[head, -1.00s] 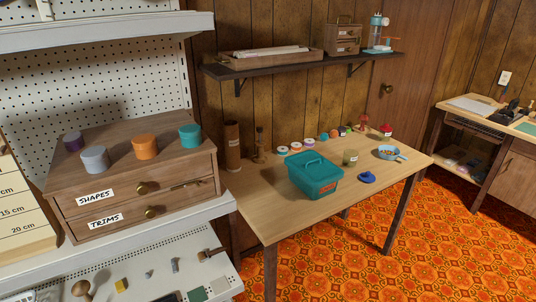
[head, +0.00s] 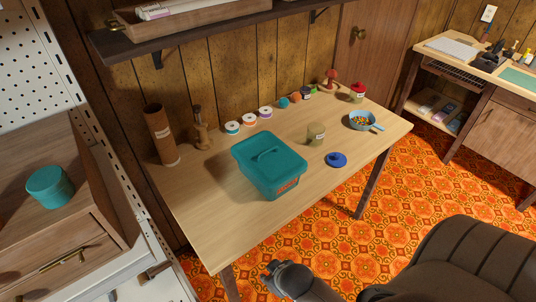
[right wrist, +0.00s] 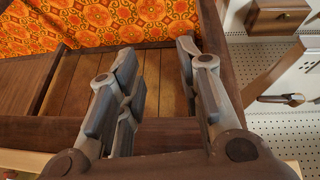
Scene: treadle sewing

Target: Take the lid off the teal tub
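The teal tub (head: 274,184) stands on the wooden table in the head view, left of its middle. Its teal lid (head: 285,160) sits on top, covering the opening, with a raised handle across it. An orange label is on the tub's front. In the right wrist view my right gripper (right wrist: 157,52) is open, with nothing between its fingers. It points at wooden furniture and patterned carpet, and the tub is not in that view. Parts of my right arm show at the bottom of the head view, apart from the tub. My left gripper is not in view.
Tape rolls (head: 248,119) and a cardboard tube (head: 160,134) are behind. A shelf (head: 190,35) hangs above. The table's front left is bare.

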